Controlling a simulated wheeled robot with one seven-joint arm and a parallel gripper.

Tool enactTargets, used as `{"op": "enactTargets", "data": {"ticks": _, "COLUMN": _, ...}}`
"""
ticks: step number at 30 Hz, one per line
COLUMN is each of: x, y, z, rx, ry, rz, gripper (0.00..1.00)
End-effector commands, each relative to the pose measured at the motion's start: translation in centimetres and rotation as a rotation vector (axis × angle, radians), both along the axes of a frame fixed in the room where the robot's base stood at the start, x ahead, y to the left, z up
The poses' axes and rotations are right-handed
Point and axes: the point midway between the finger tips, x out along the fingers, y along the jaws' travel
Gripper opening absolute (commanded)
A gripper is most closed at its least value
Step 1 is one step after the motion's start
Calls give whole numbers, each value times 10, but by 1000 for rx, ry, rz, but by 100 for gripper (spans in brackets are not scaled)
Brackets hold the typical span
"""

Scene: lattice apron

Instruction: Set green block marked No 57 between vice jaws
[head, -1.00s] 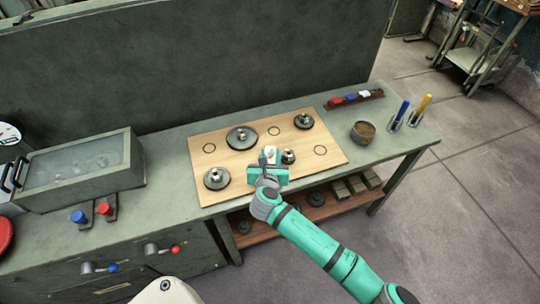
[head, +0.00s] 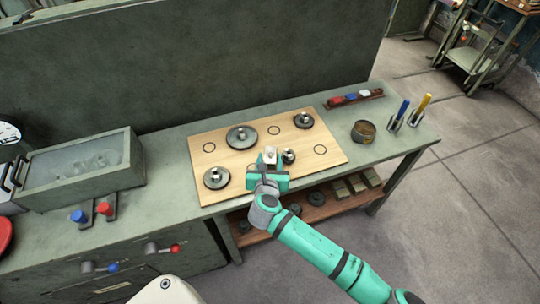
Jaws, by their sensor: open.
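My gripper (head: 269,162) is teal and open, over the front middle of a wooden board (head: 225,145) on the bench. A small whitish piece (head: 270,153) shows between or just beyond its fingertips; I cannot tell whether they touch it. I cannot make out a green block marked No 57 or a vice in the head view. My gripper and arm hide part of the board.
Dark knobbed discs, one a large disc (head: 241,137), stand on the board. A grey glass-topped case (head: 80,170) is at left. A bowl (head: 363,131), blue (head: 401,112) and yellow (head: 421,106) handled tools and a rail of coloured pieces (head: 355,98) are at right.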

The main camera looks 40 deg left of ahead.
Motion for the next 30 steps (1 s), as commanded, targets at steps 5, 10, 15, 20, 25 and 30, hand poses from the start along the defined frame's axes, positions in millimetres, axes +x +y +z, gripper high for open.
{"op": "enactTargets", "data": {"ticks": 5, "x": -27, "y": -23, "z": 15, "rx": 1, "ry": -1, "rz": 1, "gripper": 42}}
{"op": "enactTargets", "data": {"ticks": 10, "x": -46, "y": -40, "z": 26, "rx": 0, "ry": 0, "rz": 0, "gripper": 42}}
{"op": "enactTargets", "data": {"ticks": 15, "x": -57, "y": -50, "z": 32, "rx": 0, "ry": -1, "rz": -2, "gripper": 42}}
{"op": "enactTargets", "data": {"ticks": 20, "x": -61, "y": -52, "z": 34, "rx": 1, "ry": 0, "rz": -1, "gripper": 42}}
{"op": "enactTargets", "data": {"ticks": 25, "x": -61, "y": -51, "z": 34, "rx": 4, "ry": 2, "rz": -1, "gripper": 42}}
{"op": "enactTargets", "data": {"ticks": 30, "x": -71, "y": -25, "z": 53, "rx": 122, "ry": 59, "rz": 4, "gripper": 42}}
